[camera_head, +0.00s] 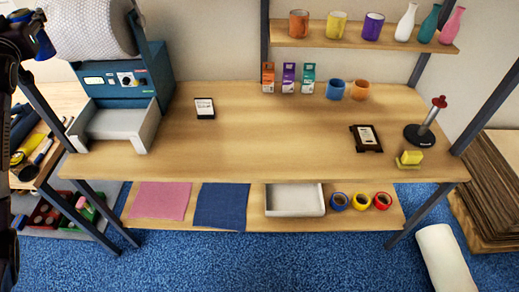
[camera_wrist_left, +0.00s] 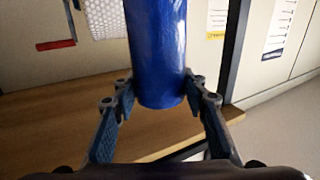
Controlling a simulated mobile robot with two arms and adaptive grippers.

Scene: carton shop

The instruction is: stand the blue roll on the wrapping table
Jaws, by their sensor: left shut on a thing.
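The blue roll (camera_wrist_left: 157,50) stands close to upright between the fingers of my left gripper (camera_wrist_left: 158,88) in the left wrist view. The gripper is shut on it near its lower end; its top runs out of the picture. The wrapping table (camera_head: 255,140) fills the middle of the head view, and its wooden top has a wide bare area. My right gripper is not in view.
On the table are a blue machine (camera_head: 120,82) with a bubble-wrap roll, a small card (camera_head: 205,107), a dark framed card (camera_head: 366,138), a stamp-like stand (camera_head: 428,125) and a yellow block (camera_head: 409,158). Small boxes and cups line the back. The middle front is clear.

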